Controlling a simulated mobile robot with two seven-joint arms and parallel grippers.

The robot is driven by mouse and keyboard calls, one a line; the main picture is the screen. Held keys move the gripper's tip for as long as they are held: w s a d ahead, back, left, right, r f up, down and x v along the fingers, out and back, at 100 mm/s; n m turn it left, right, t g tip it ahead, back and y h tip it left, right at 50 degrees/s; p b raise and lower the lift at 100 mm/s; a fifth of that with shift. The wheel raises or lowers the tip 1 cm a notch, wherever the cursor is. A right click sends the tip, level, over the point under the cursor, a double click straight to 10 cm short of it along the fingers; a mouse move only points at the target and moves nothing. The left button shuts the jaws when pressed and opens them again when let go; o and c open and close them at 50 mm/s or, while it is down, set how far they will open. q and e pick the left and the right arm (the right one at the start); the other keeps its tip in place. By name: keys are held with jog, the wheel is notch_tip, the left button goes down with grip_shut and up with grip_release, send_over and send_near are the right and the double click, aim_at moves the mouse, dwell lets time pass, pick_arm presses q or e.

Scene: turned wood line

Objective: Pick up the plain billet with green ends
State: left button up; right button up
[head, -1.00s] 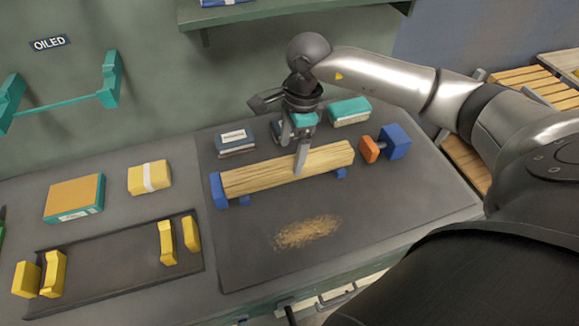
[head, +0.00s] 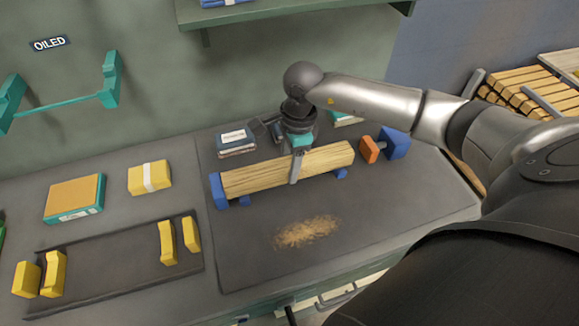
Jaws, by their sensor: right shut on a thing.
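A long plain wooden billet (head: 325,163) lies level on blue supports on the dark mat, between a blue block (head: 217,191) at its left end and an orange-tipped blue stop (head: 394,142) at its right. No green shows on its ends from here. My right gripper (head: 295,170) comes down from above and is shut on the billet near its middle. One finger shows on the near side; the far finger is hidden. My left gripper is not in view.
A dark box (head: 236,141) and a partly hidden teal box (head: 347,118) stand behind the billet. Sawdust (head: 307,231) lies in front. A yellow-blocked tray (head: 120,268), orange box (head: 74,198) and yellow box (head: 149,177) are at left. A shelf (head: 290,12) is above.

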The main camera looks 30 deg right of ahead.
grip_shut()
jog(key=shift+r, duration=0.15)
dwell(0.4)
